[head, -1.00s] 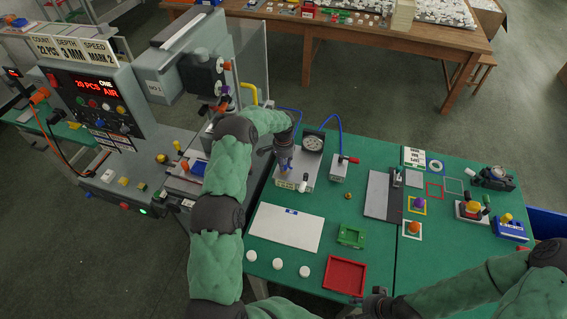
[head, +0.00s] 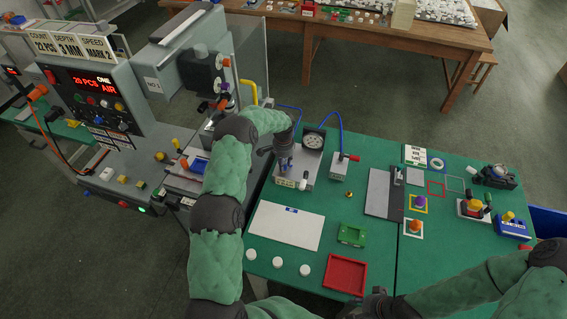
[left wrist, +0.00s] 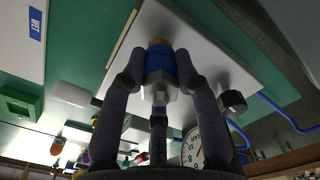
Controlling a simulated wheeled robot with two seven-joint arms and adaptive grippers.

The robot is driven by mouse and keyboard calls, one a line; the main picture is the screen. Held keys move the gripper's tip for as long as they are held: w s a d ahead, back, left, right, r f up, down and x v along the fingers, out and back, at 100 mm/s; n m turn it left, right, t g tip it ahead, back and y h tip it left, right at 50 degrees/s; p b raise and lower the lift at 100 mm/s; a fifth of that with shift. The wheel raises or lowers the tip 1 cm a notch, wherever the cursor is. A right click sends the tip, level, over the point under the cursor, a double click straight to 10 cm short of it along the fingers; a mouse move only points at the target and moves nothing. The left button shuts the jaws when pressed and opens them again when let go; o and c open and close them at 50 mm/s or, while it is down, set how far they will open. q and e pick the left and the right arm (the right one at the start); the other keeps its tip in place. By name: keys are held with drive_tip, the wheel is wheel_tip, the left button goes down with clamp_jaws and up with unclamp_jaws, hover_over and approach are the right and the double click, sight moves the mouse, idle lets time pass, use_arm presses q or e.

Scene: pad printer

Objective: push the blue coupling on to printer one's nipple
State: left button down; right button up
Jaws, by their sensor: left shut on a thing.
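My left gripper (head: 284,153) is over the grey gauge plate (head: 306,178) at the green table's left end. In the left wrist view, my left gripper (left wrist: 157,75) is shut on the blue coupling (left wrist: 158,62). A brass part (left wrist: 158,43) shows at the coupling's far end, against the pale plate; I cannot tell whether the coupling is seated on it. Printer one (head: 92,95) is the grey machine at the left, with a red lit display. I cannot make out its nipple for certain. My right gripper (head: 376,302) is at the bottom edge, and its fingers are unclear.
A round gauge (head: 313,140) and blue hose (head: 337,123) are beside my left gripper. A white sheet (head: 287,226), green block (head: 352,234) and red tray (head: 345,275) lie nearer. A grey plate (head: 378,193) is to the right.

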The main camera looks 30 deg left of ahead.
use_arm(q)
drive_tip(key=shift+s+f+b, duration=0.1)
drive_tip(key=shift+f+b, duration=0.35)
drive_tip(key=c, duration=0.8)
unclamp_jaws()
drive_tip(key=shift+c, duration=0.2)
